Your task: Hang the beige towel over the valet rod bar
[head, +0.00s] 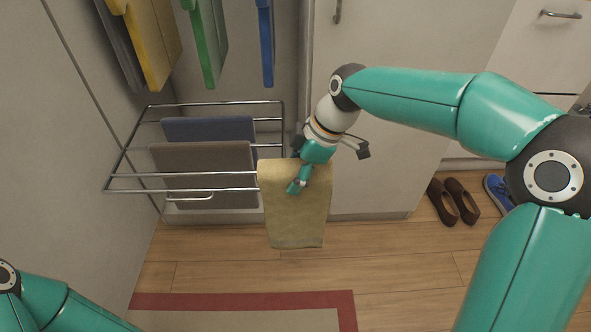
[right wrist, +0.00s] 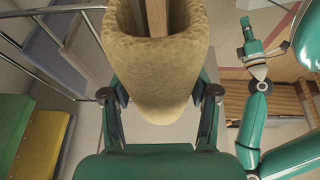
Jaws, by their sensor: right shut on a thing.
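The beige towel (head: 295,222) hangs folded from my right gripper (head: 299,180), which is shut on it near its top. In the right wrist view the towel (right wrist: 160,85) forms a rounded fold between the fingers (right wrist: 160,95). The chrome valet rod rack (head: 222,102) extends from the left, and its front bar (head: 130,190) runs up to the towel's left edge. The towel is at the rack's right end; I cannot tell whether they touch. My left gripper (right wrist: 250,35) shows small at the upper right of the right wrist view; its jaw state is unclear.
A grey-brown towel (head: 205,168) and a blue-grey towel (head: 215,128) hang on the rack. Yellow (head: 160,45), green (head: 207,45) and blue (head: 266,45) items hang above. Brown shoes (head: 450,200) stand at right. The wood floor (head: 215,250) below is clear, with a red-edged rug (head: 230,300) in front.

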